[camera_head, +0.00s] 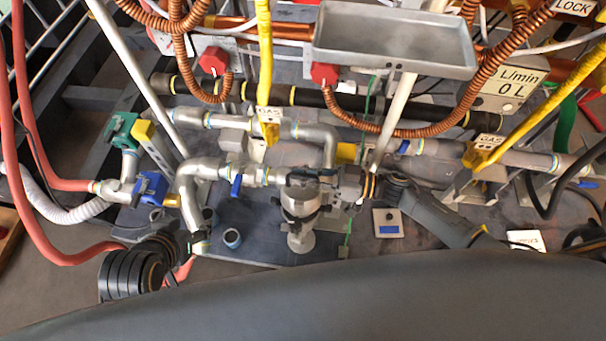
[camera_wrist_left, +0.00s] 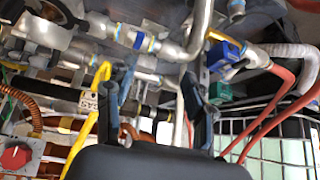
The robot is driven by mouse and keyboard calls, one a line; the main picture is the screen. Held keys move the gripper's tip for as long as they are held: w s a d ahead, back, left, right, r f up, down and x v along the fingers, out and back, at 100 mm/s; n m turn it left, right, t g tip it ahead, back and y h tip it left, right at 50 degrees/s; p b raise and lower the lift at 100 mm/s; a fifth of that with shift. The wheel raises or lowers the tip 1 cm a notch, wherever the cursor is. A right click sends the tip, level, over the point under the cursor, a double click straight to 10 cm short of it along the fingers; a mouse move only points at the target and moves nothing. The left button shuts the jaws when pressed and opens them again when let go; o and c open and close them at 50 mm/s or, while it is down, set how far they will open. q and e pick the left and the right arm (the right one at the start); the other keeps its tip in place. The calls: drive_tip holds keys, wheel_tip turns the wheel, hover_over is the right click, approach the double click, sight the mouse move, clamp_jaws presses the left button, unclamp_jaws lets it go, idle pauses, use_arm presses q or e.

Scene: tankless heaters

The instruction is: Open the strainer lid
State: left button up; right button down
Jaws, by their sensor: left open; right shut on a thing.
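The strainer (camera_head: 299,203) is a grey metal cylinder with a dark band in the pipe line at the middle of the head view. Its lower end cap (camera_head: 300,240) points toward me and looks in place. My right gripper (camera_head: 345,187) comes in from the right and is shut at the strainer's upper right side; its fingertips are hard to make out. My left gripper (camera_head: 192,240) is open and empty, left of the strainer, near the lower end of a bent silver pipe (camera_head: 187,195). Its two spread fingers (camera_wrist_left: 158,85) show in the left wrist view with pipes beyond.
Red hoses (camera_head: 60,250) and a blue valve (camera_head: 150,188) are at the left. A metal tray (camera_head: 395,38) and copper coils hang above. Yellow gas hoses (camera_head: 264,70) cross the work area.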

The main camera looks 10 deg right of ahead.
drive_tip(key=shift+w+d+r+m+p, duration=0.25)
drive_tip(key=shift+w+m+p, duration=0.15)
drive_tip(key=shift+w+m, duration=0.15)
use_arm(q)
drive_tip(key=s+a+f+g, duration=0.1)
drive_tip(key=s+g, duration=0.2)
drive_tip(key=s, duration=0.3)
drive_tip(key=shift+a+f+y, duration=0.35)
drive_tip(key=shift+a+y, duration=0.05)
use_arm(e)
drive_tip(key=c, duration=1.3)
unclamp_jaws()
drive_tip(key=shift+f, duration=0.1)
drive_tip(key=shift+c, duration=0.2)
use_arm(q)
drive_tip(key=shift+w, duration=0.1)
use_arm(e)
drive_tip(key=shift+s, duration=0.1)
drive_tip(key=v, duration=1.2)
